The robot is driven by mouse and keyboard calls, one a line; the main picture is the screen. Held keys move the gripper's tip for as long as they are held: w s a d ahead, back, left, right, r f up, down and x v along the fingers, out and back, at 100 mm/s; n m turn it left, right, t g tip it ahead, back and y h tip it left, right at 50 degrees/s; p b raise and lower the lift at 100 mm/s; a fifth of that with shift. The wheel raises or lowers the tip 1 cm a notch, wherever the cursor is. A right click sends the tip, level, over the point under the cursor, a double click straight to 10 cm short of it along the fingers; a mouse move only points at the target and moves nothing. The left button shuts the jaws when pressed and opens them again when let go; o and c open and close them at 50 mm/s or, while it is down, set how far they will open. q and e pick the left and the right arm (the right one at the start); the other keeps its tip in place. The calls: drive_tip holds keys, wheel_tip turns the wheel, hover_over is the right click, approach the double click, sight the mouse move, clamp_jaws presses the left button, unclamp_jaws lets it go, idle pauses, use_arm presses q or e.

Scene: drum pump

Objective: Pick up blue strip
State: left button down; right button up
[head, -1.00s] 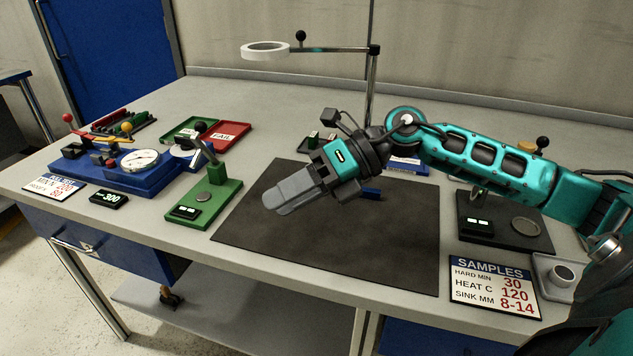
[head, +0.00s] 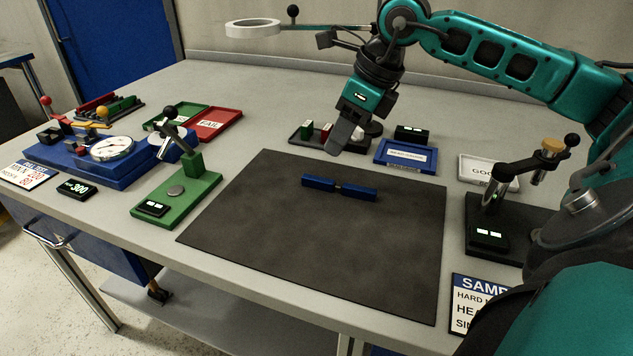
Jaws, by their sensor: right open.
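The blue strip (head: 322,184) lies flat on the dark mat (head: 300,250), near the mat's far edge. My left gripper is not in view.
Behind the gripper stand a dark rack (head: 309,131) with small pieces and a blue tray (head: 406,154). A green press (head: 180,190) is left of the mat, a black-based press (head: 496,222) right. A ring lamp (head: 253,28) overhangs the back. The front mat is clear.

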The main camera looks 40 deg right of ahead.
hover_over(318, 178)
drive_tip(key=s, duration=0.2)
drive_tip(key=f, duration=0.5)
drive_tip(key=shift+s+d, duration=0.2)
drive_tip(key=shift+d, duration=0.05)
drive_tip(key=shift+d+b+x, duration=0.2)
drive_tip(key=shift+b+x, duration=0.2)
drive_tip(key=shift+x, duration=2)
drive_tip(key=shift+w, duration=0.1)
drive_tip(key=shift+c, duration=0.5)
clamp_jaws()
